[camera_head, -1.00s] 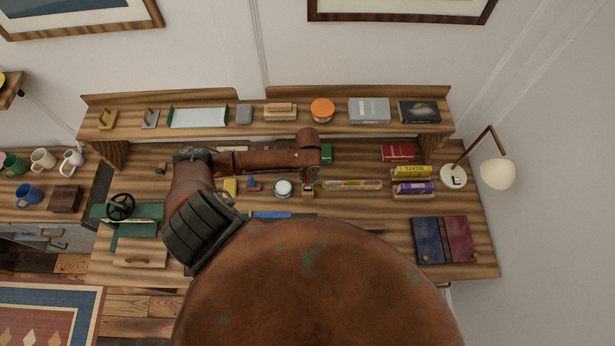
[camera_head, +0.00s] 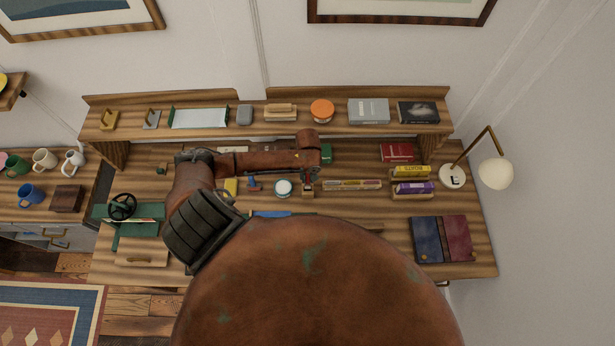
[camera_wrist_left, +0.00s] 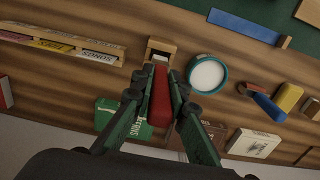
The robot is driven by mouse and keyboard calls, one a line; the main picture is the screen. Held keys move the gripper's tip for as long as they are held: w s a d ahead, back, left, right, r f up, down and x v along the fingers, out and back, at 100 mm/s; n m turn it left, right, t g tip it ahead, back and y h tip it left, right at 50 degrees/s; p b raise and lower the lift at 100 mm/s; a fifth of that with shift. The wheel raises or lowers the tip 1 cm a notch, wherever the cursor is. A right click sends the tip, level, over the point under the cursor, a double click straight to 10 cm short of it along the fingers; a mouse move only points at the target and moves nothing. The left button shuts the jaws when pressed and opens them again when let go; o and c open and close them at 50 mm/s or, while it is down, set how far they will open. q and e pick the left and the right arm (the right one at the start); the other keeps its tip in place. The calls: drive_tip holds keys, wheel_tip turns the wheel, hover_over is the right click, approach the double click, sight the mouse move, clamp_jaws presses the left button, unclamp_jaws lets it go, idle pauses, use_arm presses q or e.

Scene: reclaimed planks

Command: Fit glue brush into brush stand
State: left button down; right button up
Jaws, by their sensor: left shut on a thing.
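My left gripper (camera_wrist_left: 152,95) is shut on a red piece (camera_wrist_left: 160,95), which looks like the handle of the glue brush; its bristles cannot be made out. The small wooden brush stand (camera_wrist_left: 160,47) is just beyond the fingertips in the left wrist view, with a pale opening facing me. The far end of the red piece is close to the stand; I cannot tell whether it is inside. In the head view my left gripper (camera_head: 308,178) is above the stand (camera_head: 308,193), small and partly hidden by the arm. My right gripper is not in view.
A round white-topped jar (camera_wrist_left: 207,74) stands close beside the stand. A tray of labelled packets (camera_wrist_left: 65,42) lies on its other side, and a green box (camera_wrist_left: 118,118) is near the fingers. A red-and-blue item (camera_wrist_left: 263,101) and a yellow block (camera_wrist_left: 289,97) lie beyond the jar.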

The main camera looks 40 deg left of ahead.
sight(308, 183)
use_arm(q)
drive_tip(key=shift+f, duration=0.75)
drive_tip(key=shift+f+b, duration=0.5)
drive_tip(key=shift+f, duration=0.7)
drive_tip(key=shift+f, duration=0.7)
drive_tip(key=shift+f+b, duration=0.35)
drive_tip(key=shift+f, duration=0.05)
drive_tip(key=c, duration=1.8)
unclamp_jaws()
drive_tip(key=shift+r, duration=0.25)
wheel_tip(308, 183, up, 11)
drive_tip(key=shift+f, duration=0.1)
drive_tip(key=shift+r, duration=0.4)
